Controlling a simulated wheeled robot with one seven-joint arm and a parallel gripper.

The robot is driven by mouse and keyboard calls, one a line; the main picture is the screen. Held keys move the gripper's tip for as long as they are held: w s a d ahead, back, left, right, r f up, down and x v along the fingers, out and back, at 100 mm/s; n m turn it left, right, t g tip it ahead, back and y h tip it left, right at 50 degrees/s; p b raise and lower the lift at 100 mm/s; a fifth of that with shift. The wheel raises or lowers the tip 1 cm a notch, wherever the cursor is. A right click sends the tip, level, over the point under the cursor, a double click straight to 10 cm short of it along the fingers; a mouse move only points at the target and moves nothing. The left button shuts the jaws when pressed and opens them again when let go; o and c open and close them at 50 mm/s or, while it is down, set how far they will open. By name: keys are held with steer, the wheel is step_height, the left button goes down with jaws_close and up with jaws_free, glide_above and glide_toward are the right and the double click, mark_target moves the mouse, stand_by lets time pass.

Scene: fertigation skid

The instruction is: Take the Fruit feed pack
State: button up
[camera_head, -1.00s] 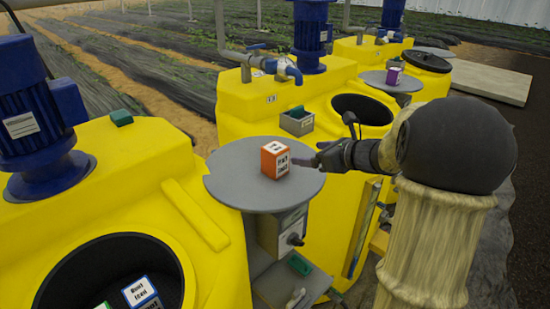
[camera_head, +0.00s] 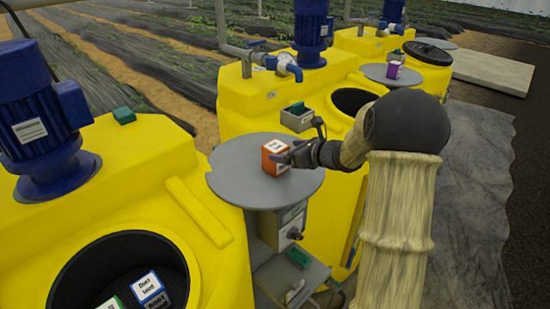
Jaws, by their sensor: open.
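An orange pack (camera_head: 274,157) with white label faces stands upright on a round grey plate (camera_head: 236,188) between two yellow tanks. Its print is too small to read for certain, so I cannot confirm that it is the Fruit feed pack. My gripper (camera_head: 283,157) is open and reaches in from the right, its fingers at the pack's right side. The fingers overlap the pack in the picture and hide part of its label side. I cannot tell whether they touch it.
A blue-edged pack (camera_head: 149,288) and a green-edged pack (camera_head: 112,303) lie in the near tank's dark opening (camera_head: 85,262). A purple pack (camera_head: 394,69) stands on another grey plate (camera_head: 375,75) farther back. Blue motors (camera_head: 43,140) rise from the tanks. A small grey box (camera_head: 298,120) sits behind the plate.

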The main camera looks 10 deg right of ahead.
mark_target(280, 148)
steer(key=p+x, duration=0.3)
steer(key=x, duration=0.1)
steer(key=shift+w+d+r+p, duration=0.15)
steer(key=shift+p, duration=0.2)
steer(key=shift+w+a+f, duration=0.25)
steer(key=shift+w+f, duration=0.1)
steer(key=c, duration=1.3)
steer(key=shift+r, duration=0.1)
step_height(280, 148, up, 10)
steer(key=b, duration=0.3)
